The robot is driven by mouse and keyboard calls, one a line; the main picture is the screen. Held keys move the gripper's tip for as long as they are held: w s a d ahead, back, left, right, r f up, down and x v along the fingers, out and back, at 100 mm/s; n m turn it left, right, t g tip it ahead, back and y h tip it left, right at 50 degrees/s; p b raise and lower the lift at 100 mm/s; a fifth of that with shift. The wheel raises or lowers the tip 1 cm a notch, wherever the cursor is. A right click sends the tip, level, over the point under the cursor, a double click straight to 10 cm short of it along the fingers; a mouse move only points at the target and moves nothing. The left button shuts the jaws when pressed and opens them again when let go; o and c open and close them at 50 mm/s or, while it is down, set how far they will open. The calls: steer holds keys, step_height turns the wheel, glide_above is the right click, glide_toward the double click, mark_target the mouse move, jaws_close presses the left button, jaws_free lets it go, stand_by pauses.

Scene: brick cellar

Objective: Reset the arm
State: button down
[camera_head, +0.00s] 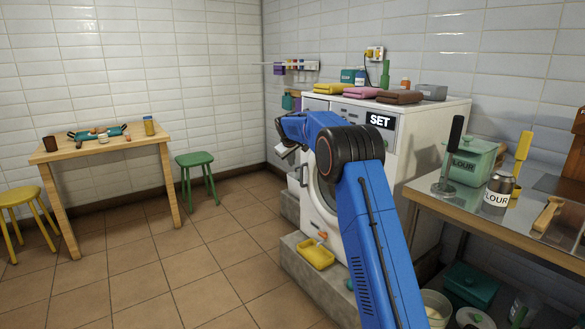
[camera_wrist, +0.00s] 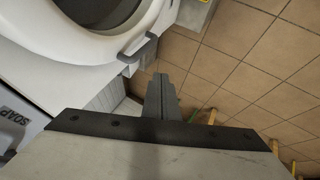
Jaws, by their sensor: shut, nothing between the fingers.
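My blue arm reaches forward and bends to the left in front of the white washing machine (camera_head: 440,125). My gripper (camera_head: 285,153) is partly hidden behind the arm in the head view. In the wrist view my gripper (camera_wrist: 161,82) has its fingers together, with nothing between them. The machine's round door (camera_wrist: 85,25) shows at the upper left of the wrist view, and its grey handle (camera_wrist: 140,48) appears close to the fingertips. I cannot tell whether they touch.
A yellow tray (camera_head: 316,254) sits on the stone step below the machine. A metal table (camera_head: 460,215) with flour containers stands on the right. A wooden table (camera_head: 95,150), a green stool (camera_head: 195,160) and a yellow stool (camera_head: 18,197) stand left. The tiled floor between is clear.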

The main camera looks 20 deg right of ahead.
steer(key=s+a+r+m, duration=0.1)
steer(key=s+r, duration=0.3)
steer(key=s, duration=0.9)
steer(key=s+a+r+m+g+y, duration=0.15)
steer(key=s+r, duration=0.35)
steer(key=s, duration=0.7)
steer(key=s+a+r, duration=0.1)
steer(key=s+r, duration=0.3)
steer(key=s, duration=0.9)
steer(key=s+a+f, duration=0.1)
steer(key=s+f, duration=0.4)
steer(key=s, duration=0.8)
steer(key=s+a+f+m, duration=0.1)
steer(key=s+f, duration=0.4)
steer(key=s, duration=0.8)
steer(key=s+a+f+m+y, duration=0.1)
steer(key=s+f, duration=0.4)
steer(key=s, duration=0.9)
steer(key=shift+a+f+g, duration=0.3)
steer(key=shift+a+g, duration=0.05)
steer(key=shift+a, duration=0.1)
steer(key=shift+a, duration=0.1)
